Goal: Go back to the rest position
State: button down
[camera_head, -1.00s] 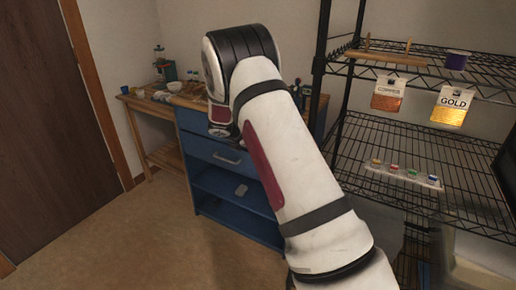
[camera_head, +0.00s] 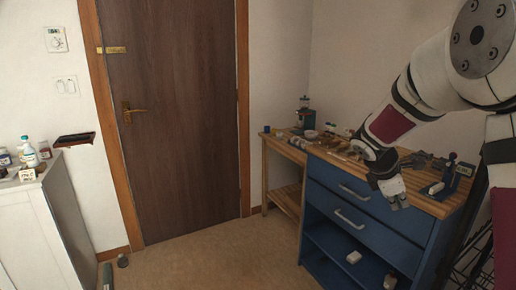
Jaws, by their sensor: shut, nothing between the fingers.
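My gripper (camera_head: 398,203) is at the end of my white arm, on the right of the head view. It points downward and shows in front of the blue drawer cabinet (camera_head: 335,195). Its fingers are small in the picture and look closed, with nothing held. My arm comes in from the upper right and hides part of the bench top and the wall behind.
A wooden workbench top (camera_head: 440,206) carries several small tools and bottles. A brown door (camera_head: 170,120) is shut at the back. A white cabinet (camera_head: 35,230) with bottles stands at the left. The brown floor (camera_head: 210,262) between is mostly clear.

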jog(key=s+a+r+m+y, duration=0.1)
jog(key=s+a+r+m, duration=0.2)
jog(key=s, duration=0.4)
jog(key=s+a+r+m+y, duration=0.1)
jog(key=s+a+r+m, duration=0.15)
jog(key=s, duration=0.45)
jog(key=s+a+r+m+y, duration=0.1)
jog(key=s+a+r+m, duration=0.2)
jog(key=s, duration=0.4)
jog(key=s+a+f+m+g+y, duration=0.15)
jog(key=s+a+m, duration=0.3)
jog(key=s, duration=0.45)
jog(key=s+a+f+m+y, duration=0.25)
jog(key=s+a, duration=0.25)
jog(key=s, duration=0.5)
notch_tip(320, 180, up, 15)
jog(key=t+p, duration=0.3)
jog(key=p, duration=1)
jog(key=shift+w+r, duration=0.15)
jog(key=shift+w, duration=0.05)
jog(key=shift+d, duration=0.1)
